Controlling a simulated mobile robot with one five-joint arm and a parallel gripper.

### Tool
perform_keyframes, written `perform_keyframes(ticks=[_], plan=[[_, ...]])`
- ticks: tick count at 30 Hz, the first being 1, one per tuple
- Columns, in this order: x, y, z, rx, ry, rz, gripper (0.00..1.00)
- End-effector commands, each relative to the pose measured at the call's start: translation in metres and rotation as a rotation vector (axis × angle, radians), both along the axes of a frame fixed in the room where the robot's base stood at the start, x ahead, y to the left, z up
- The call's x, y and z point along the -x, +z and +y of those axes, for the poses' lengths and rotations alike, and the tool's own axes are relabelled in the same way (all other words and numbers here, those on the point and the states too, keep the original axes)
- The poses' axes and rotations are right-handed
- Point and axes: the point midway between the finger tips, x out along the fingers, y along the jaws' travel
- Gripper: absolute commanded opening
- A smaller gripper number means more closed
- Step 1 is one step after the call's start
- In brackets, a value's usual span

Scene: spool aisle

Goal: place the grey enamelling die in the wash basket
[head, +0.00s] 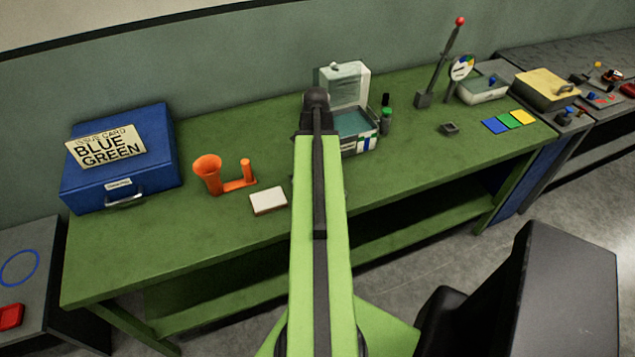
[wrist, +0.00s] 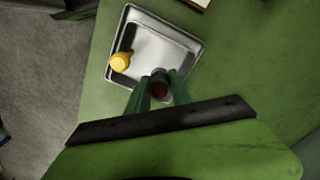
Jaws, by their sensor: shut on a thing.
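My gripper (wrist: 160,88) is shut on a short grey cylinder with a dark brownish end, which looks like the grey enamelling die (wrist: 158,77). It is held at the near edge of a shallow metal tray (wrist: 194,55); I cannot tell whether it touches the tray. In the head view my arm hides the gripper, the die and most of the tray. I cannot pick out the wash basket for sure; an open-lidded pale box (head: 365,143) with a teal inside stands behind my arm.
On the green bench (head: 235,220) stand a blue case (head: 150,175), an orange funnel piece (head: 210,175) and a white block (head: 268,201).

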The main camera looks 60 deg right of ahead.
Motion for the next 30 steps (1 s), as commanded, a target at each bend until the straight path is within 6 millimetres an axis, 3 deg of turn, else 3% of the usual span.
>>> perform_keyframes(ticks=[1,7,14,25,26,30], plan=[[0.000,-0.019,0.000,0.000,0.000,0.000,0.00],[0.000,-0.021,0.000,0.000,0.001,0.000,0.00],[0.000,-0.058,0.000,0.000,0.001,0.000,0.00],[-0.001,-0.058,0.001,0.000,0.002,0.000,0.00],[-0.001,-0.058,0.001,0.000,0.002,0.000,0.28],[-0.001,-0.057,0.001,0.000,0.002,0.000,0.46]])
